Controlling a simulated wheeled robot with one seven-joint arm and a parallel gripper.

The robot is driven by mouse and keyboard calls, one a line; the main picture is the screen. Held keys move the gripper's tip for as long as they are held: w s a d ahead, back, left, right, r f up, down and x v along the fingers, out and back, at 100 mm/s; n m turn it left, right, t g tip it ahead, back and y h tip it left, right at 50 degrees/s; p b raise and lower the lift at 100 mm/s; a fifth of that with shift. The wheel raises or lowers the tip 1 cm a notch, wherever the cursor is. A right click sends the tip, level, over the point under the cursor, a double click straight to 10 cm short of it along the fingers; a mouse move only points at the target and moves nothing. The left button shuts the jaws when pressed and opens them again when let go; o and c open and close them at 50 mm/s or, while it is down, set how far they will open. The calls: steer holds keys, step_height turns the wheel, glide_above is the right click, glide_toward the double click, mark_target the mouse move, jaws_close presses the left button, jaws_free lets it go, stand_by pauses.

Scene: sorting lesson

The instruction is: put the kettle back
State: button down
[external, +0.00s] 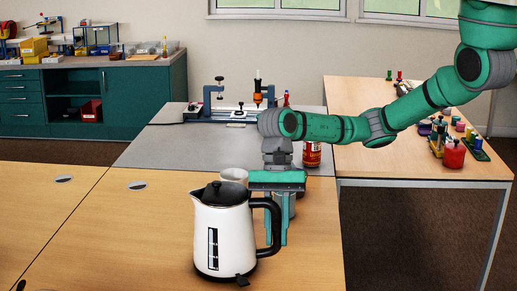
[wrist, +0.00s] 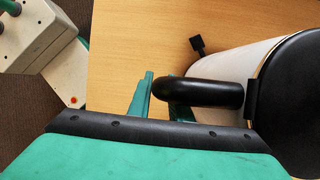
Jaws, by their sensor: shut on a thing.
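The white kettle (external: 229,240) with a black lid and black handle stands upright over the front of the wooden table; I cannot tell whether its bottom touches the tabletop. My gripper (external: 276,232) points down at the kettle's right side and is shut on its handle. In the wrist view the black handle (wrist: 205,93) runs between the fingers of my gripper (wrist: 163,100), and the kettle's white body (wrist: 235,72) and dark lid (wrist: 293,95) are at the right. A small black lever or tab (wrist: 197,44) sticks out low on the kettle.
A white cup (external: 233,175) stands just behind the kettle. A red-labelled can (external: 312,154) is behind my gripper. A fixture with clamps (external: 225,108) stands on the grey table section. The right table (external: 375,112) holds coloured pieces. The wooden table's left part (external: 95,235) is clear.

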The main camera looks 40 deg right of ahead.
steer(key=c, duration=1.6)
jaws_free()
steer(key=shift+f, duration=0.1)
steer(key=v, duration=1.2)
steer(key=shift+a, duration=0.1)
